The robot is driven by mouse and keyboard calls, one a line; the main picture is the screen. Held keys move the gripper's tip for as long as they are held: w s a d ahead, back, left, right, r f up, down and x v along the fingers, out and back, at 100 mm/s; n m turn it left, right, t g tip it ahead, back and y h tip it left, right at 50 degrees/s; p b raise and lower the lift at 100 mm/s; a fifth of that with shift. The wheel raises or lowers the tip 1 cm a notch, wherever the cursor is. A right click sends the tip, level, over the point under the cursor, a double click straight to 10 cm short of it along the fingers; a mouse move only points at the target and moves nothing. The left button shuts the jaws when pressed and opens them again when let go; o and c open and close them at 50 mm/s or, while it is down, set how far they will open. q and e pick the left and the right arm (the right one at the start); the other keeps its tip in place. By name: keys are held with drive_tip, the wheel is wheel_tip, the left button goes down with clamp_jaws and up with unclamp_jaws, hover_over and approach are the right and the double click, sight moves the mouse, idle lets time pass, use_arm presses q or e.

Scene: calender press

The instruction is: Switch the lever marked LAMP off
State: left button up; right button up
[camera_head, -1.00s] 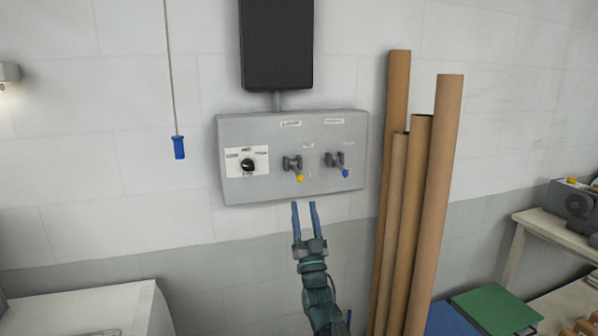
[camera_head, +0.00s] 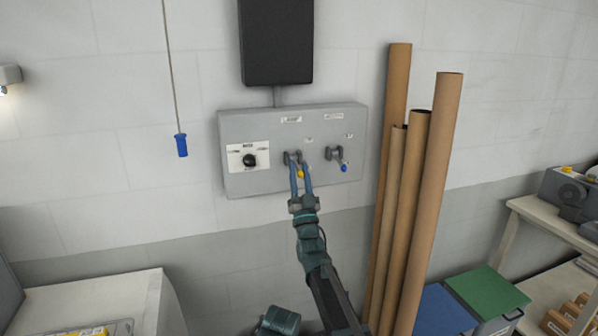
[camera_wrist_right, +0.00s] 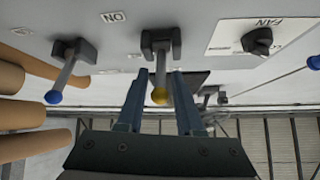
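A grey control box (camera_head: 230,183) on the wall carries two levers. The left lever has a yellow knob (camera_head: 300,174); the right lever has a blue knob (camera_head: 344,168). Both handles hang downward and outward. The plates above them are too small to read, so I cannot tell which is LAMP. My right gripper (camera_head: 300,166) is open, its blue fingers either side of the yellow-knobbed lever. In the right wrist view, upside down, the yellow knob (camera_wrist_right: 160,95) sits between the fingers, with no clear contact. The blue knob (camera_wrist_right: 53,97) is off to the left.
A black rotary knob (camera_head: 249,160) on a white plate is left of the levers; its plate reads FAN in the wrist view. Tall cardboard tubes (camera_head: 436,200) stand close on the right. A blue pull handle (camera_head: 181,145) hangs at left. A black panel (camera_head: 277,40) is above.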

clamp_jaws()
idle(1.1)
